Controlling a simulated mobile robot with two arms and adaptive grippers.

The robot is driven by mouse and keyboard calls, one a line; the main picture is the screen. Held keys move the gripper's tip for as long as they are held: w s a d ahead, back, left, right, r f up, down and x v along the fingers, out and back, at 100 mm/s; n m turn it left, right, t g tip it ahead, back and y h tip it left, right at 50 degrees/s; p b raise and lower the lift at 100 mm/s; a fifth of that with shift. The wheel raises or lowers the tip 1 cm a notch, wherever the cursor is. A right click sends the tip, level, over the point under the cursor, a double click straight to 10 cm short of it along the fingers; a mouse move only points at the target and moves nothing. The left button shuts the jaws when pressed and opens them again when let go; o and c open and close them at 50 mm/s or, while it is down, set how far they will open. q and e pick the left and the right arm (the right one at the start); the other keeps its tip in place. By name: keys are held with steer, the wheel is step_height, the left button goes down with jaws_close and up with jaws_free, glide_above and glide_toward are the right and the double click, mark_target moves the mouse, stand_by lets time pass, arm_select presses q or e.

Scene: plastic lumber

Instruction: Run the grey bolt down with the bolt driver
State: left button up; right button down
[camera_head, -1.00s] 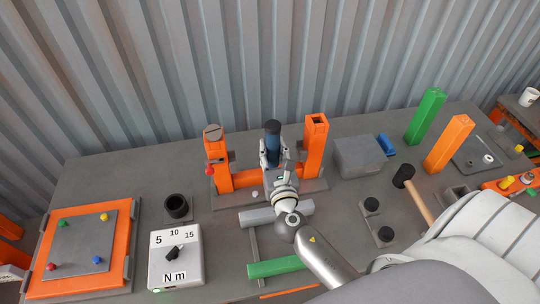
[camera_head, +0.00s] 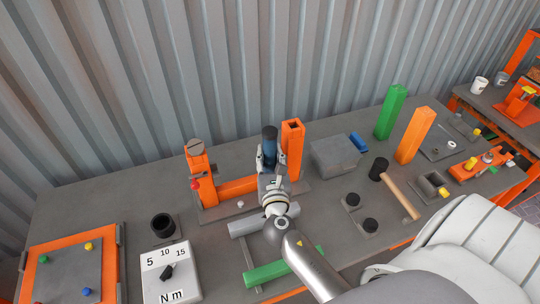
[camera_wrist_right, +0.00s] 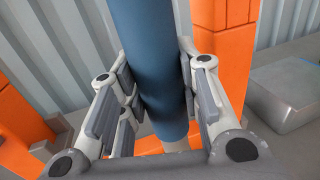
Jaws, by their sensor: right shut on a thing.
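The bolt driver is a blue cylinder with a black top (camera_head: 270,140). It stands roughly upright in my right gripper (camera_head: 268,160), close to the right orange post (camera_head: 292,150) of an orange frame. In the right wrist view the driver's blue body (camera_wrist_right: 155,60) lies between the fingers, and a pale part shows at its lower end. A grey round slotted head (camera_head: 195,147), possibly the grey bolt, sits on top of the left orange post (camera_head: 205,178). The driver is apart from it. My left gripper is out of view.
A torque dial box (camera_head: 169,272) and a black cup (camera_head: 163,227) stand at left. A grey block (camera_head: 335,156), a mallet (camera_head: 400,192) and green and orange posts (camera_head: 391,111) stand at right. Grey and green bars (camera_head: 270,273) lie in front. A corrugated wall (camera_head: 200,70) is behind.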

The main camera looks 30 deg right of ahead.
mark_target(270, 168)
steer(key=shift+f, duration=0.4)
steer(key=shift+f+b, duration=0.65)
steer(key=shift+b, duration=0.2)
steer(key=shift+f+b, duration=1.15)
steer(key=shift+f, duration=0.25)
steer(key=shift+f+b, duration=0.85)
steer(key=shift+f, duration=0.35)
steer(key=shift+s+f, duration=0.2)
steer(key=shift+f, duration=0.1)
stand_by(0.4)
